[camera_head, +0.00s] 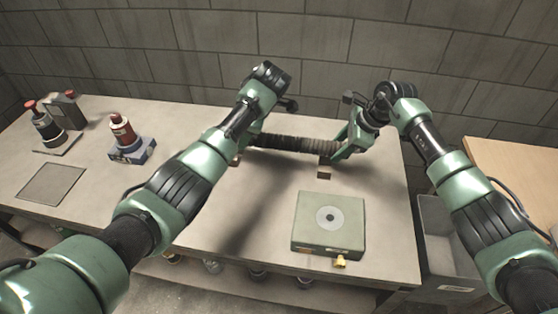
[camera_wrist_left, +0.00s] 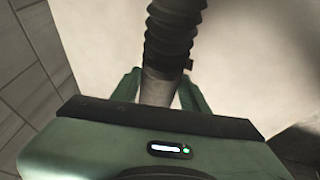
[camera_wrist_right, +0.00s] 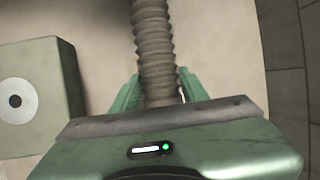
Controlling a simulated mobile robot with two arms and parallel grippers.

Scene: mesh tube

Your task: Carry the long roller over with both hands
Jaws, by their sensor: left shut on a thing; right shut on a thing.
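The long roller is a dark, ribbed tube (camera_head: 295,143) lying crosswise near the back of the table, between my two grippers. My left gripper (camera_head: 251,138) is shut on its left end. In the left wrist view the ribbed roller (camera_wrist_left: 172,35) runs out from between the green fingers. My right gripper (camera_head: 343,148) is shut on its right end. In the right wrist view the roller (camera_wrist_right: 152,40) passes between the fingers. Small brown support blocks (camera_head: 324,170) stand by both ends; I cannot tell whether the roller touches them.
A green box with a round disc (camera_head: 312,233) stands at the table's front right. A grey bin (camera_head: 436,215) is beyond the right edge. The front middle of the table is clear.

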